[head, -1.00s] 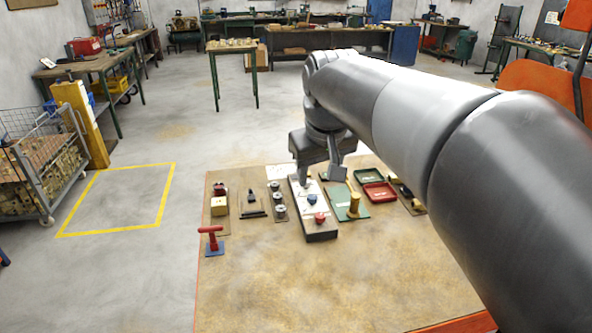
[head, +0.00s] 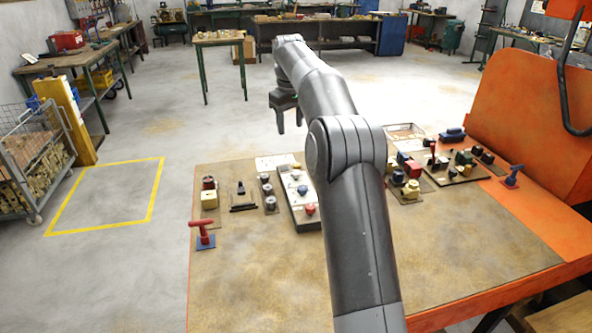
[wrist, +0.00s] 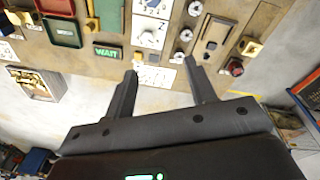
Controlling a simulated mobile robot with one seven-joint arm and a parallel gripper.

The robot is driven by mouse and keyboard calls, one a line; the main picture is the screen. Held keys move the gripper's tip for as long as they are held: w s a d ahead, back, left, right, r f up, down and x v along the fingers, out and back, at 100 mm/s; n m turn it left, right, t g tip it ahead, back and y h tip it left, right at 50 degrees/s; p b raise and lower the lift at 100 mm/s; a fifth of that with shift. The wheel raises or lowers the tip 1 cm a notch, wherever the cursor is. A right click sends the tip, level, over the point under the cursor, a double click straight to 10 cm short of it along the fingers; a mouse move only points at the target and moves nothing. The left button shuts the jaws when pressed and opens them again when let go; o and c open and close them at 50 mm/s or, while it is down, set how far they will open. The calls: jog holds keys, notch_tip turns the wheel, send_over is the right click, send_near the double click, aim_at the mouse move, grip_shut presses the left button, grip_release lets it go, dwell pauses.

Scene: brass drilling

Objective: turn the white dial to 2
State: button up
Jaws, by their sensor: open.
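The white dial (wrist: 148,38) shows in the wrist view as a round knob on a white plate with printed markings, above and between my fingertips in the picture. In the head view the white dial (head: 295,175) is small, on the far part of the long panel. Its pointer setting is too small to read. My gripper (head: 289,124) is open and empty, raised beyond the far edge of the board, apart from the dial. In the wrist view my gripper (wrist: 161,68) has its two fingers spread, with nothing between them.
The panel (head: 285,208) also carries a blue knob (head: 303,189) and a red knob (head: 310,208). Small grey knobs (head: 267,189) stand to its left. A green WAIT sign (wrist: 107,52) lies nearby in the wrist view. The board's front (head: 255,275) is clear.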

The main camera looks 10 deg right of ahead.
jog(key=g, duration=0.1)
send_near(296, 172)
jog(key=shift+n, duration=0.4)
notch_tip(296, 172, down, 9)
jog(key=shift+d+r, duration=0.15)
jog(key=shift+c, duration=0.4)
jog(key=c, duration=0.9)
